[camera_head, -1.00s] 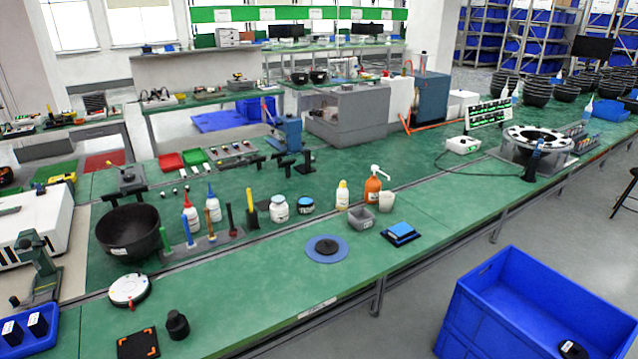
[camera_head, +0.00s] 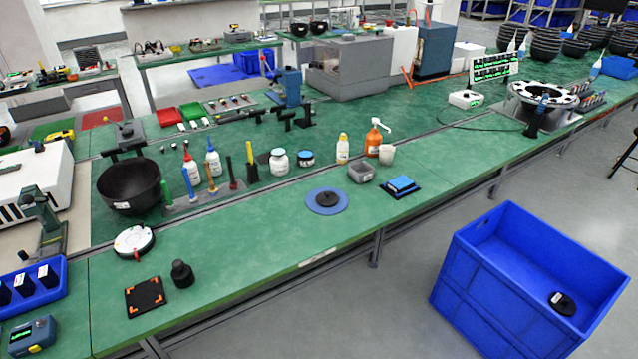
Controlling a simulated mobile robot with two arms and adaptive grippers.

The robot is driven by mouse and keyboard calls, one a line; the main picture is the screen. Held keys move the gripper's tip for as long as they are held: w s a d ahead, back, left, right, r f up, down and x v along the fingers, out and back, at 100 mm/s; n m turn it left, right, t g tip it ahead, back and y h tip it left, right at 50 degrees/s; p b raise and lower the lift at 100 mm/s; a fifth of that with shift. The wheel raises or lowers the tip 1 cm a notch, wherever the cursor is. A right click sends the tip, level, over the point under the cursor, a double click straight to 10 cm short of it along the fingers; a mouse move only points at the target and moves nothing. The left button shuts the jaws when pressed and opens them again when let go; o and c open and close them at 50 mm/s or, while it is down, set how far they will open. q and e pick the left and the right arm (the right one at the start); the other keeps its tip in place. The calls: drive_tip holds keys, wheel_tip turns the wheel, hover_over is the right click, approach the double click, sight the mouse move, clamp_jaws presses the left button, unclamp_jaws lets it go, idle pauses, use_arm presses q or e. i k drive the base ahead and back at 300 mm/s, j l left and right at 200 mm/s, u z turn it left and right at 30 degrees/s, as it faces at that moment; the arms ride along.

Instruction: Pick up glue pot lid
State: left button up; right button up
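No part in view is clearly marked as the glue pot lid. A round black disc with a raised middle (camera_head: 327,199) lies on a round blue mat (camera_head: 312,208) near the bench's front edge; it looks like a lid. A white jar (camera_head: 279,163) stands behind it to the left, and a small jar with a dark top and blue band (camera_head: 306,159) stands beside that jar. Neither of my grippers is in view.
A black knobbed piece (camera_head: 182,274) stands by a black square pad with orange corners (camera_head: 145,298). A blue crate (camera_head: 480,295) stands on the floor, front right.

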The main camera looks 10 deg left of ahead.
sight(327, 198)
drive_tip(key=i+l+u, duration=0.15)
drive_tip(key=u, duration=0.2)
drive_tip(key=i+l+u, duration=0.15)
drive_tip(key=u, duration=0.15)
drive_tip(key=i+l+u, duration=0.15)
drive_tip(key=l+u, duration=0.2)
